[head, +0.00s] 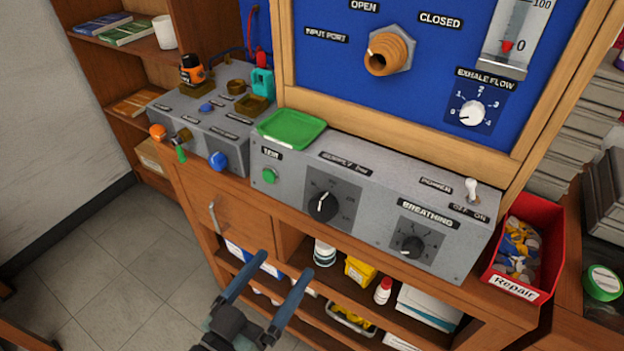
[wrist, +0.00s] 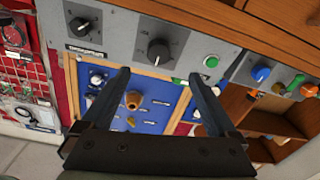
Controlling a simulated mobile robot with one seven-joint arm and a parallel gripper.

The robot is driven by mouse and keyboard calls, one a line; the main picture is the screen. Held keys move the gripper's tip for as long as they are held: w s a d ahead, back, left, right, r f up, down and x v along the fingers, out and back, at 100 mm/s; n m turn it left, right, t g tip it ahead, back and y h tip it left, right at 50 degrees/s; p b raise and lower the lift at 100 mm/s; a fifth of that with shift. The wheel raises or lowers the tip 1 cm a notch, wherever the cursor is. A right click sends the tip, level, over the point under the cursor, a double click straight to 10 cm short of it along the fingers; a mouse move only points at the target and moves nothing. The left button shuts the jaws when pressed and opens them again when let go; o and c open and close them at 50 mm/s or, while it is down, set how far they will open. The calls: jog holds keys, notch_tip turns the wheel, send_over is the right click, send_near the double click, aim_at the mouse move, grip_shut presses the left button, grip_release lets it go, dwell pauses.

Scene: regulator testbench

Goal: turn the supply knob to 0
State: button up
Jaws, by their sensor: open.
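The supply knob (head: 323,206) is a round black knob on a dark dial plate, on the front of the grey box, under a supply label. It has a light pointer mark, but its exact setting is too small to read. My gripper (head: 284,264) is open and empty, below and to the left of the knob in the head view, apart from it. In the wrist view, the supply knob (wrist: 159,51) shows just beyond the gap between the open fingers (wrist: 160,75), with nothing between them.
The green button (head: 269,175) sits left of the supply knob and the breathing knob (head: 413,246) sits right. A power switch (head: 472,190) and green tray (head: 291,128) are on top. A red repair bin (head: 524,247) stands at right. Shelves with bottles lie below.

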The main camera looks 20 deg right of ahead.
aim_at(319, 215)
jog(key=p+x, duration=0.2)
jog(key=x, duration=1.1)
jog(key=shift+a, duration=0.1)
jog(key=c, duration=1.4)
jog(key=shift+s, duration=0.1)
